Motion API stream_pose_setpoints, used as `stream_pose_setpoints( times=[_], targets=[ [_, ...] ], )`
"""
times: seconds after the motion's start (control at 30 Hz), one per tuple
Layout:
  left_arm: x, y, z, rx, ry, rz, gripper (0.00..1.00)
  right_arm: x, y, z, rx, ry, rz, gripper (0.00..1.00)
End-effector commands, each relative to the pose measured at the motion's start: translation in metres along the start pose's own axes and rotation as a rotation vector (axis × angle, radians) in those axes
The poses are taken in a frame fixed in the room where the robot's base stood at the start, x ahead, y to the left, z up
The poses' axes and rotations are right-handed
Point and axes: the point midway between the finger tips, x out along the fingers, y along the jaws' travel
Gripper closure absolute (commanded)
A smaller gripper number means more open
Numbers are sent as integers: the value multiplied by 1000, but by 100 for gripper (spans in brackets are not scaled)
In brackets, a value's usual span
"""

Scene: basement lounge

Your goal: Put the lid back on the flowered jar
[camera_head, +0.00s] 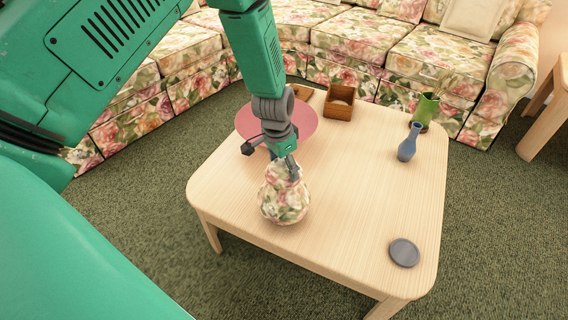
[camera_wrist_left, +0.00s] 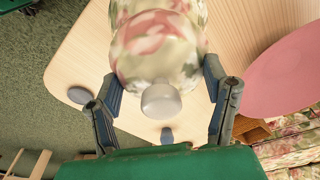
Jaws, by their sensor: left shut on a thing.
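The flowered jar (camera_head: 284,206) stands upright near the front left of the pale wooden table, covered in a pink, green and cream floral pattern. A matching flowered lid (camera_wrist_left: 155,50) with a pale round knob (camera_wrist_left: 160,100) is at its top. My left gripper (camera_head: 284,170) comes down from above and is shut on the lid. In the left wrist view its two fingers (camera_wrist_left: 160,74) lie on either side of the lid. Lid and jar overlap in both views, so I cannot tell whether the lid is fully seated. My right gripper is not in view.
The table (camera_head: 350,190) also holds a pink round mat (camera_head: 308,121), a wooden box (camera_head: 340,103), a blue vase (camera_head: 408,143), a green vase (camera_head: 426,109) and a grey disc (camera_head: 404,253). Flowered sofas (camera_head: 350,38) stand behind.

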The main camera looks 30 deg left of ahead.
Motion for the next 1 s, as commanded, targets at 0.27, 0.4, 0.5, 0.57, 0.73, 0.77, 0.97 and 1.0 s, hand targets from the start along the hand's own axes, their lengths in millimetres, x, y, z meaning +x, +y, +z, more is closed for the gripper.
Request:
stream_pose_setpoints(
  times=[0.27, 0.4, 0.5, 0.57, 0.73, 0.77, 0.97, 1.0],
  targets=[
    [0, 0, 0, 0, 0, 0, 70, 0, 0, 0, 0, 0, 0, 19],
    [0, 0, 0, 0, 0, 0, 7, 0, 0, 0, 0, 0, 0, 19],
    [0, 0, 0, 0, 0, 0, 7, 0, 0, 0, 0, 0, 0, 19],
    [0, 0, 0, 0, 0, 0, 7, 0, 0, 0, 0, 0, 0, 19],
    [0, 0, 0, 0, 0, 0, 0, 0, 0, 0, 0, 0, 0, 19],
    [0, 0, 0, 0, 0, 0, 0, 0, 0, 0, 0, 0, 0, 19],
    [-1, 0, 0, 0, 0, 0, 0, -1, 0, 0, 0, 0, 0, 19],
    [-2, 0, 0, 0, 0, 0, 0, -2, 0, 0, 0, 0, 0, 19]
  ],
)
